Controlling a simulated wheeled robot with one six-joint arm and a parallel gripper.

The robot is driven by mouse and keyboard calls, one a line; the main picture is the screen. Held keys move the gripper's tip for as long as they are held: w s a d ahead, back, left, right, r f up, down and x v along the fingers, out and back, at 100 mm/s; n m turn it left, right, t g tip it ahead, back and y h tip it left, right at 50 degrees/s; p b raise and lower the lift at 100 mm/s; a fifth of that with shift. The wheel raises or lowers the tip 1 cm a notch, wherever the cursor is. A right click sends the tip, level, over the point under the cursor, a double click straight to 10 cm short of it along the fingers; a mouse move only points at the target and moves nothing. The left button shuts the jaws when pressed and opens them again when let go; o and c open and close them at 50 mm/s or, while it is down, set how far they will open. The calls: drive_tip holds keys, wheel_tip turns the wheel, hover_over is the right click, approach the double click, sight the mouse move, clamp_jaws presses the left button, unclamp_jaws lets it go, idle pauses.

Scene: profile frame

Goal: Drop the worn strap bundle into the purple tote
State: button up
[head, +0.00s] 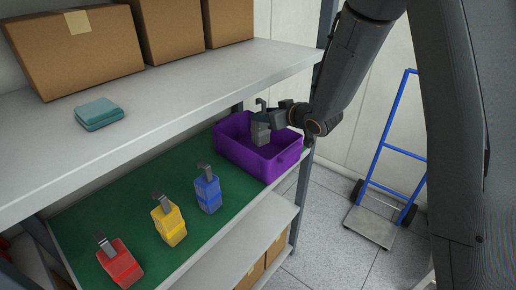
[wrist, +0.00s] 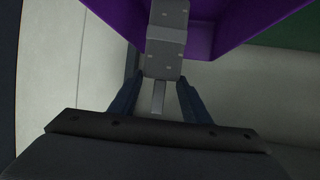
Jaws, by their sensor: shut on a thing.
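A grey strap bundle (head: 260,134), which looks like the worn one, hangs from my gripper (head: 268,113). It is at the opening of the purple tote (head: 232,150), with its lower part seeming to be below the rim. In the wrist view my gripper (wrist: 158,88) has its fingers shut on the metal tab of the grey bundle (wrist: 165,45). The purple tote (wrist: 225,20) shows behind the bundle there. The tote stands at the right end of the green-topped shelf. I cannot tell whether the bundle touches the tote floor.
Blue (head: 208,194), yellow (head: 169,225) and red (head: 121,265) strap bundles stand on the green mat (head: 120,205) left of the tote. The upper shelf (head: 175,85) bears cardboard boxes (head: 75,50) and a folded teal cloth (head: 99,113). A blue hand truck (head: 382,180) stands at right.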

drive_tip(key=o, duration=1.5)
drive_tip(key=shift+o, duration=0.2)
drive_tip(key=shift+d, duration=0.1)
drive_tip(key=b+v, duration=0.2)
drive_tip(key=v, duration=0.5)
drive_tip(key=shift+s+d, duration=0.2)
drive_tip(key=shift+s, duration=0.1)
drive_tip(key=shift+r, duration=0.15)
